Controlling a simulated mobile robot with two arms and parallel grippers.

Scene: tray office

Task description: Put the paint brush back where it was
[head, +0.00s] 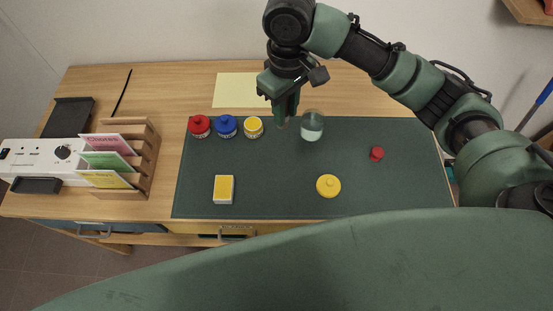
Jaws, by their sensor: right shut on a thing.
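My right gripper (284,118) comes down from the upper right over the back edge of the dark green mat (270,180). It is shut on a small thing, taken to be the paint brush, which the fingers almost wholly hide. The fingers are between the open yellow paint pot (253,127) and a clear glass with pale liquid (312,126). A blue pot (226,126) and a red pot (199,126) stand in a row left of the yellow one. My left gripper is not in view.
A yellow-and-white block (224,189), a round yellow lid (328,186) and a small red piece (377,154) are on the mat. A pale yellow sheet (235,91) lies behind. A wooden rack (145,165) with cards stands at left. The mat's middle is clear.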

